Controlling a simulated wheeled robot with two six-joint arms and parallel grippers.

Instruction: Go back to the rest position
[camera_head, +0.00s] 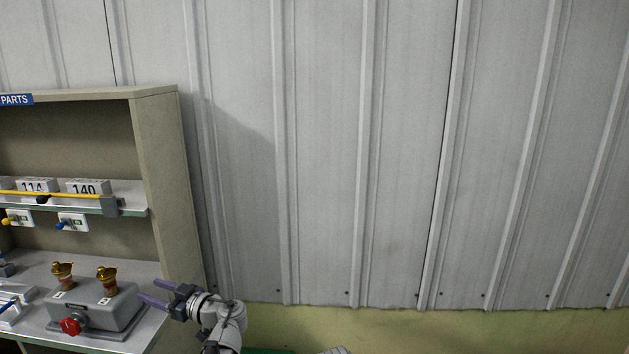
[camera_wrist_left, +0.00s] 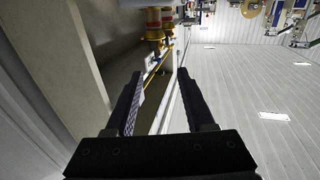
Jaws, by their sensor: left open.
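My left gripper (camera_head: 155,293) is at the lower left in the head view, at the right edge of the parts shelf. Its fingers point left toward the grey box (camera_head: 108,304) with a red knob. In the left wrist view the two dark fingers of the left gripper (camera_wrist_left: 158,95) are apart with nothing held between them. My right gripper does not show in either view.
The beige parts cabinet (camera_head: 160,180) stands at the left, its side panel close to my left arm. The grey box carries two brass fittings (camera_head: 107,280). A shelf above holds labelled blocks (camera_head: 87,187). A ribbed metal wall (camera_head: 330,150) fills the right.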

